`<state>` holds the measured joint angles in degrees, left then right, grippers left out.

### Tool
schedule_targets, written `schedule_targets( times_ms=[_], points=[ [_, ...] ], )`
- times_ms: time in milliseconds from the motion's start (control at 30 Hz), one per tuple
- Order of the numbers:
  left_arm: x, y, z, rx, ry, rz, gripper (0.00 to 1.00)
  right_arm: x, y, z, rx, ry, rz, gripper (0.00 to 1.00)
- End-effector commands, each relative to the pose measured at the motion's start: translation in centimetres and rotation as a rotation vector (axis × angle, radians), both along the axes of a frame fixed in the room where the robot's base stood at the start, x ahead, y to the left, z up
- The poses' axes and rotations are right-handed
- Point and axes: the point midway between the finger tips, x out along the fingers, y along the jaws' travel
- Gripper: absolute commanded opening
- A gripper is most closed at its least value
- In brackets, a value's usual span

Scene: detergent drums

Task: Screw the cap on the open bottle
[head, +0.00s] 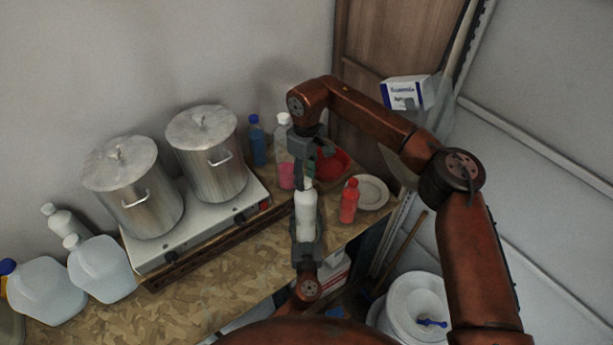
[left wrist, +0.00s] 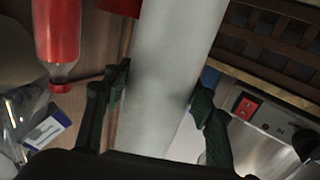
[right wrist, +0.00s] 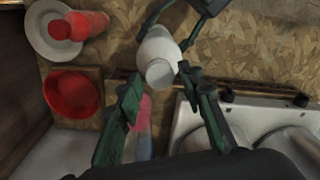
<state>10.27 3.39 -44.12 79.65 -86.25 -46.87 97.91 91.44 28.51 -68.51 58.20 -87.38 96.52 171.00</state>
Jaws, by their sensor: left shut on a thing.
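A white bottle (head: 306,215) stands upright in my left gripper (head: 306,235), over the front edge of the wooden worktop. In the left wrist view the bottle (left wrist: 170,75) fills the space between the fingers of the left gripper (left wrist: 160,95), which are shut on its body. My right gripper (head: 310,182) points down just above the bottle. In the right wrist view the right gripper (right wrist: 158,83) has its fingers spread, with the bottle's white round top (right wrist: 160,72) between and just beyond the tips. I cannot tell whether this top is a seated cap.
A red bottle (head: 349,203) and a plate (head: 372,192) stand right of the grippers. A red bowl (right wrist: 73,93), a pink-filled bottle (head: 285,172) and a blue bottle (head: 257,145) are behind. Two steel pots stand on a white stove (head: 160,258) at left, near white jugs (head: 100,270).

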Motion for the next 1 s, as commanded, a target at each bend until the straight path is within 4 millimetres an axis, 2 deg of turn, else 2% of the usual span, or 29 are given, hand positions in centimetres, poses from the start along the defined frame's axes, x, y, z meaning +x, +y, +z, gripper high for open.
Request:
schedule_targets(
  times_ms=[367, 733, 1000],
  points=[
    [0.0, 0.0, -0.1, -0.003, 0.002, 0.000, 0.00, -0.1, -0.1, 0.1, -0.002, 0.002, 0.001, 0.42],
    [0.0, 0.0, -0.1, -0.003, 0.002, 0.001, 0.00, 0.0, -0.1, 4.1, -0.003, 0.002, 0.001, 0.42],
    [0.0, 0.1, -0.1, -0.004, 0.002, 0.001, 0.00, -0.1, -0.1, 4.4, -0.002, 0.004, 0.001, 0.42]
  ],
)
